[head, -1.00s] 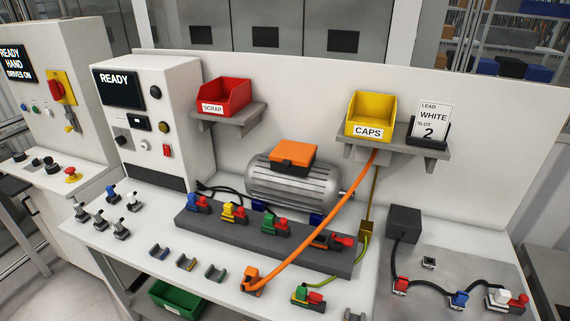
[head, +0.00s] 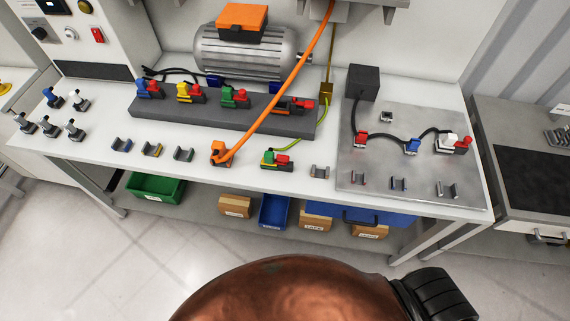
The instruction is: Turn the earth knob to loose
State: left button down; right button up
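A green and yellow cable (head: 318,125) runs down from a brass-coloured box to a small connector (head: 277,159) with green and red parts at the front of the white bench. This looks like the earth connection; its knob is too small to tell whether it is tight or loose. Another green connector with a red part (head: 235,97) sits on the dark grey block (head: 218,118), beside a yellow one (head: 189,93) and a blue one (head: 150,89). Neither of my grippers is in view.
An orange cable (head: 283,90) slants down to an orange connector (head: 222,154) left of the green-red one. A motor (head: 240,55) stands behind the block. A metal plate (head: 400,175) with red, blue and white connectors lies right. Bins sit under the bench (head: 330,182).

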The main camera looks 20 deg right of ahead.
aim_at(280, 159)
jog(key=u, duration=1.65)
jog(key=k, duration=0.55)
jog(key=z, duration=1)
